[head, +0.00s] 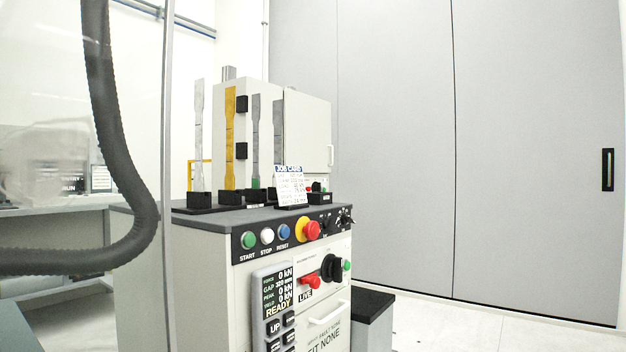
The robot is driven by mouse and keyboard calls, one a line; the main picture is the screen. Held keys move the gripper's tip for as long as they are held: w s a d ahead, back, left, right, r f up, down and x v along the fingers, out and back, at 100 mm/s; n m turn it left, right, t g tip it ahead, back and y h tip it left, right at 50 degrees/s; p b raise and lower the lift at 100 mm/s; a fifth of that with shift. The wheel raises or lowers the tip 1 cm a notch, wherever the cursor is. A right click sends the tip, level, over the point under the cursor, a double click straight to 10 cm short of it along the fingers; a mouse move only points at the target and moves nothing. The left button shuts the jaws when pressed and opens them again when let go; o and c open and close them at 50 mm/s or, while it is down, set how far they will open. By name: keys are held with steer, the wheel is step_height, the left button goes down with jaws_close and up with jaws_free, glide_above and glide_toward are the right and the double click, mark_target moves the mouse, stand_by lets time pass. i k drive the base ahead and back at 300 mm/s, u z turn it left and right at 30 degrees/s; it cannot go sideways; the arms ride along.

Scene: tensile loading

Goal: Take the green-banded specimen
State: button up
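Several tall flat specimens stand upright in black holders on top of a grey-white console. The green-banded specimen (255,140) is a slim grey strip with a green patch low down, near its holder. It stands just right of a yellow specimen (230,140). A pale grey specimen (198,130) stands at the far left of the row. Another grey strip (278,118) stands to the right, its lower part hidden behind a white job card (289,187). My gripper is not in view.
The console front has START, STOP and RESET buttons, a red emergency knob (308,230) and a READY display (278,292). A pale cabinet (307,130) stands behind the specimens. A desk (50,222) is at left; open floor (450,325) lies at right.

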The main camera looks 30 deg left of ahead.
mark_target(256, 177)
steer(key=u, duration=0.25)
steer(key=i, duration=1.05)
steer(key=u, duration=0.6)
